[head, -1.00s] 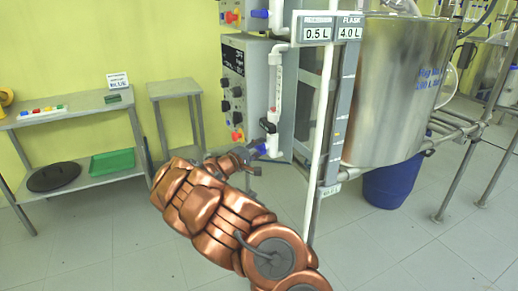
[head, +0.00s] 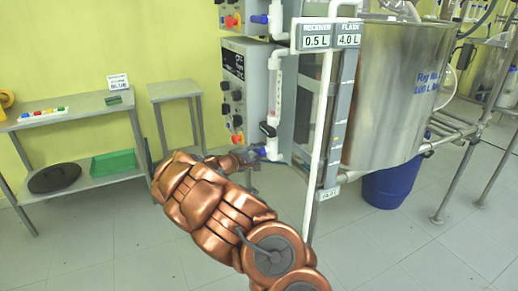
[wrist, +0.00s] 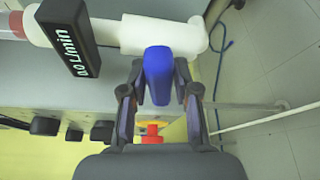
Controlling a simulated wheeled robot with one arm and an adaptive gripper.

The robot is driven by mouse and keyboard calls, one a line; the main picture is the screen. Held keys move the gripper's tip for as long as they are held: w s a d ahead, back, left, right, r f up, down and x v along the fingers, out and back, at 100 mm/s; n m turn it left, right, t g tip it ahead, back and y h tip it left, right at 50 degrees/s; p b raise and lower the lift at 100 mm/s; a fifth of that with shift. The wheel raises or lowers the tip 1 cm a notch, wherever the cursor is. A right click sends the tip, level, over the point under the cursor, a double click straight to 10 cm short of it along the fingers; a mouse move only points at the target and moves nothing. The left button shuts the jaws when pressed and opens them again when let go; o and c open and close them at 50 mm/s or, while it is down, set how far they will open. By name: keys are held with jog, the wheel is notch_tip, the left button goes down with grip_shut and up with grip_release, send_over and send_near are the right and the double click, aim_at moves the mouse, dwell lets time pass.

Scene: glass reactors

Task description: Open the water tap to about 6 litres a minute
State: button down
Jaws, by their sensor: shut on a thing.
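The blue water tap handle (wrist: 158,75) sits between the two fingers of my gripper (wrist: 160,88) in the wrist view. The gripper is shut on it. The handle is on a white pipe (wrist: 135,36) with a black flow display (wrist: 68,38), which seems to read 0.0 l/min, its first digit unclear. In the head view, my gripper (head: 250,154) reaches the tap at the bottom of the upright flow tube (head: 277,90). The small black display (head: 268,129) shows on that tube, too small to read there.
A grey control box (head: 236,90) with black knobs and a red button is left of the tube. A steel tank (head: 390,95) and a blue drum (head: 391,184) stand to the right. Two labels top the white frame post (head: 318,150). Shelves with a green tray (head: 112,162) are at left.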

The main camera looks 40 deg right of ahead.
jog(key=n+p, duration=0.1)
jog(key=p, duration=0.1)
jog(key=n+g+y+p, duration=0.1)
jog(key=n+p, duration=0.1)
jog(key=n+y+p, duration=0.1)
jog(key=n+p, duration=0.1)
jog(key=p, duration=0.1)
jog(key=shift+a+r+g, duration=0.1)
jog(key=shift+r+g, duration=0.15)
jog(key=shift+g, duration=0.05)
jog(key=n+g+y+p, duration=0.1)
jog(key=n+p, duration=0.1)
jog(key=p, duration=0.1)
jog(key=shift+f, duration=0.3)
jog(key=c, duration=1)
grip_release()
jog(key=v, duration=1.2)
jog(key=shift+w, duration=0.1)
